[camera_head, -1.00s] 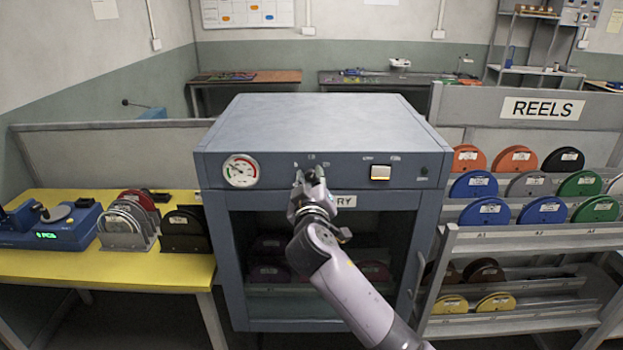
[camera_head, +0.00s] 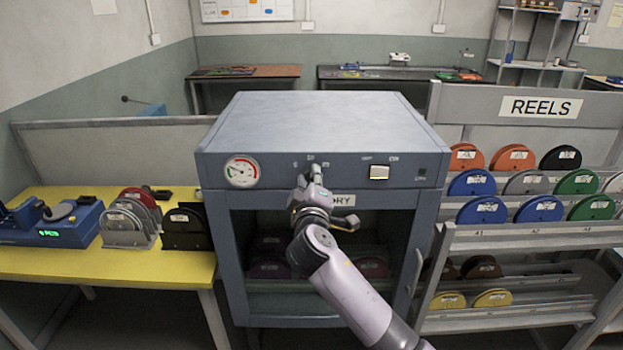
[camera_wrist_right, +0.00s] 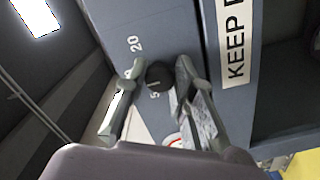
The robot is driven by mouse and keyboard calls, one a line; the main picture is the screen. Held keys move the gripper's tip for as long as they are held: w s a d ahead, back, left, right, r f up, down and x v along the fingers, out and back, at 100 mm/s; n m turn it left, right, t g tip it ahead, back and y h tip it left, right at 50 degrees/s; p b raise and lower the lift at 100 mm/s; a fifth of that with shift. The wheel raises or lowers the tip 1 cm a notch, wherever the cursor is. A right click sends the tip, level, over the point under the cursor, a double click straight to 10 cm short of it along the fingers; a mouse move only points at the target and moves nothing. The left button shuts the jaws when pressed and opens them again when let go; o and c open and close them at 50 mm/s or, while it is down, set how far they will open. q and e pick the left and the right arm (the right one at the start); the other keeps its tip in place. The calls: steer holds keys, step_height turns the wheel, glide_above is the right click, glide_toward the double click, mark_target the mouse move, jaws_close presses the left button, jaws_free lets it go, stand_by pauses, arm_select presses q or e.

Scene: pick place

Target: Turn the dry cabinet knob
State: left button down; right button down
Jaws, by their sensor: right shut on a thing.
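The dry cabinet (camera_head: 320,120) is a blue-grey box with a control strip along its upper front. Its dark round knob (camera_wrist_right: 158,76) shows in the right wrist view, with printed marks including "20" beside it. My right gripper (camera_head: 310,176) reaches up to the strip from below. In the right wrist view its two fingers (camera_wrist_right: 159,70) are on opposite sides of the knob, shut on it. In the head view the gripper mostly hides the knob. My left gripper is not in view.
The strip also carries a round gauge (camera_head: 241,171) and a lit switch (camera_head: 379,172). A glazed door with a label lies below. A yellow table (camera_head: 60,266) with reels stands left; a reel rack (camera_head: 520,234) stands close on the right.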

steer(key=shift+f, duration=0.1)
steer(key=c, duration=1.3)
jaws_free()
steer(key=shift+c, duration=0.2)
steer(key=s, duration=1.2)
